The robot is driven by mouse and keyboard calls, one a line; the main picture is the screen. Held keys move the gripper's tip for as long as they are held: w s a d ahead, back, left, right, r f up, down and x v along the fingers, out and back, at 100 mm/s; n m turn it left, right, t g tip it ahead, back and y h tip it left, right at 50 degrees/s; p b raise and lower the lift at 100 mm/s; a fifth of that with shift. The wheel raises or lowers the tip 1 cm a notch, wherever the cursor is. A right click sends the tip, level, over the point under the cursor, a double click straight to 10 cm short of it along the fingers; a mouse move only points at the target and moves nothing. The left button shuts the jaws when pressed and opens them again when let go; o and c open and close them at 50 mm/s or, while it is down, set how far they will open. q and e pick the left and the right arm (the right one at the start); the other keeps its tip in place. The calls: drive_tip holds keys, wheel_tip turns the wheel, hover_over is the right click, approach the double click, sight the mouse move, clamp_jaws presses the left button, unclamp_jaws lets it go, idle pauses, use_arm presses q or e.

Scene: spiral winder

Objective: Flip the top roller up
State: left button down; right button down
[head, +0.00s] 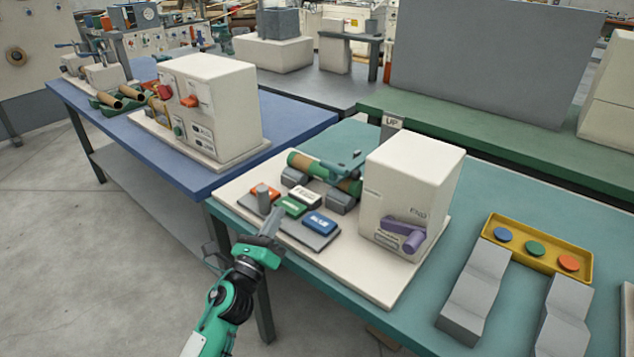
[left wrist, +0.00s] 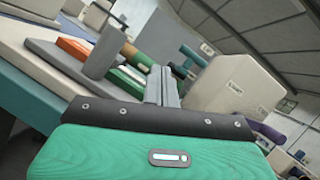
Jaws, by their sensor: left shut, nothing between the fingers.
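The winder's cream housing (head: 415,185) stands on a pale base on the teal table. Beside it, a green and brown roll (head: 305,163) lies across grey supports. A teal bar-like part (head: 343,171), which looks like the top roller, lies low over the roll; whether they touch is unclear. A small "UP" sign (head: 392,122) stands behind. In the left wrist view the teal part (left wrist: 193,56) shows beyond my fingers, left of the housing (left wrist: 238,90). My left gripper (head: 270,222) is shut and empty, in front of the button panel and apart from the roller. My right gripper is out of view.
A panel with orange, green, white and blue (head: 319,222) buttons and a grey upright post (head: 263,194) lies between my left gripper and the roll. A purple crank (head: 403,234) juts from the housing. A yellow tray (head: 540,250) and grey blocks are at the right.

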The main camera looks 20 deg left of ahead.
use_arm(q)
drive_tip(key=m+h, duration=0.1)
drive_tip(key=m, duration=0.1)
drive_tip(key=d+m+h, duration=0.1)
drive_tip(key=w+d+m+h, duration=0.1)
drive_tip(key=m, duration=0.1)
drive_tip(key=shift+w+r+m, duration=0.1)
drive_tip(key=shift+r+m, duration=0.2)
drive_tip(key=shift+r, duration=0.05)
drive_tip(key=shift+w+d+m+g+h, duration=0.1)
drive_tip(key=shift+d+m+g+h, duration=0.15)
drive_tip(key=shift+m+h, duration=0.4)
drive_tip(key=shift+w+d+m+g+h, duration=0.1)
drive_tip(key=shift+d+m+g+h, duration=0.15)
drive_tip(key=shift+m+h, duration=0.35)
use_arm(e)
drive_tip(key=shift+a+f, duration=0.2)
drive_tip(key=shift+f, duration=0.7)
